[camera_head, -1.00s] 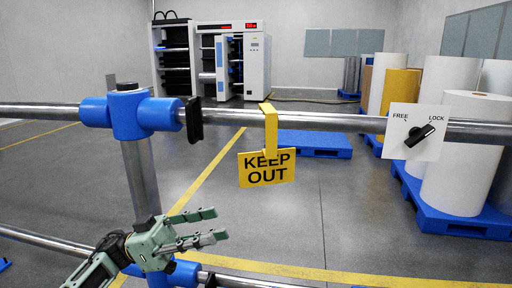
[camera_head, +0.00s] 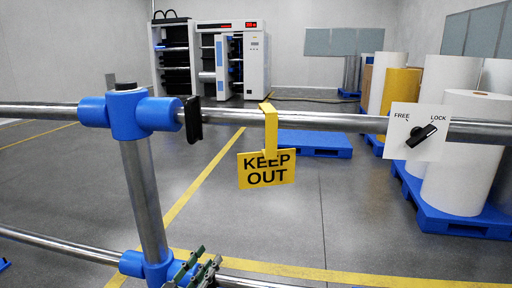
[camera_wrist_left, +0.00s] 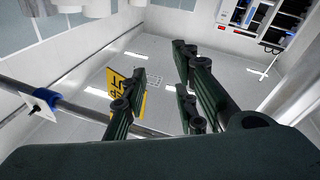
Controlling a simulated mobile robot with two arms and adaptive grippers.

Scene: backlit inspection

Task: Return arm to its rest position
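My left gripper (camera_head: 203,272) shows at the bottom edge of the head view, in front of the lower rail and just right of the lower blue joint. Only its fingers show there; the arm is out of frame. In the left wrist view the two sides of the gripper (camera_wrist_left: 160,72) stand apart with nothing between them, so it is open and empty. My right gripper is in neither view.
A metal barrier rail (camera_head: 340,121) crosses ahead, with a blue joint (camera_head: 112,116) and post. A yellow KEEP OUT sign (camera_head: 250,180) hangs from it. A FREE/LOCK plate (camera_head: 400,150) has its black knob toward LOCK. White rolls (camera_head: 465,155) stand beyond.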

